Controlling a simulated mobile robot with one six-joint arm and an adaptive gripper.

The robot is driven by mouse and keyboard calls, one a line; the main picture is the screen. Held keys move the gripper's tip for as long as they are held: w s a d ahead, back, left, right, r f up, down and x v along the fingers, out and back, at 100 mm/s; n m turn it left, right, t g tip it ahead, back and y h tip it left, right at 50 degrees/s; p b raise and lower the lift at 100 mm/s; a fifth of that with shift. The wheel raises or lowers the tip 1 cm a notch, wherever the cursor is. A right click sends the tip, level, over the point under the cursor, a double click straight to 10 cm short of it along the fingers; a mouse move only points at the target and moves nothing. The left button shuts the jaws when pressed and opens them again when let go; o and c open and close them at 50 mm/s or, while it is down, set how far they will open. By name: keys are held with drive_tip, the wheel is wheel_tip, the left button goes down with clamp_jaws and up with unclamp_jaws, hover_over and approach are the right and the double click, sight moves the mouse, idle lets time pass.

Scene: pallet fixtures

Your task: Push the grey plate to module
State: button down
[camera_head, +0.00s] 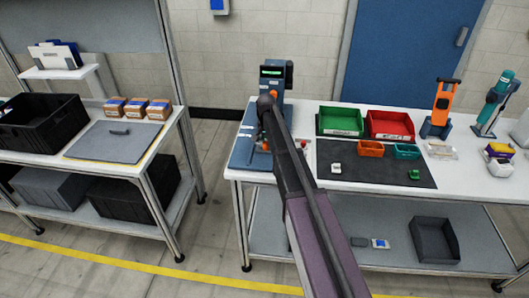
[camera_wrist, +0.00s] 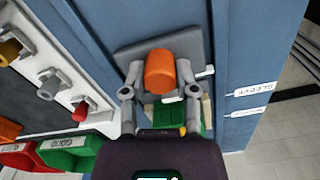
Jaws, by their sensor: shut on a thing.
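In the wrist view, a grey plate (camera_wrist: 197,42) lies in the blue fixture (camera_wrist: 237,60), with an orange cylinder (camera_wrist: 160,72) standing on it. My gripper (camera_wrist: 160,76) has its two fingers on either side of the orange cylinder, shut on it. A green block (camera_wrist: 168,115) with pale parts beside it sits close to the fingers, partly covered by my gripper. In the head view, the blue fixture (camera_head: 246,150) stands at the left end of the right bench. My arm hides the gripper and most of the plate there. I cannot tell which part is the module.
A green bin (camera_head: 340,122) and a red bin (camera_head: 391,125) stand right of the fixture, with small orange and teal trays in front. A dark mat (camera_head: 375,172) holds small parts. The left bench holds a grey panel (camera_head: 115,142), boxes and a black crate (camera_head: 40,120).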

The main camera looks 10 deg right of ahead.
drive_tip(key=w+d, duration=0.1)
drive_tip(key=w, duration=0.2)
drive_tip(key=w+d, duration=0.1)
drive_tip(key=w, duration=0.4)
drive_tip(key=shift+w+d, duration=0.3)
drive_tip(key=shift+d, duration=0.1)
drive_tip(key=shift+c, duration=1.9)
unclamp_jaws()
drive_tip(key=shift+s, duration=0.1)
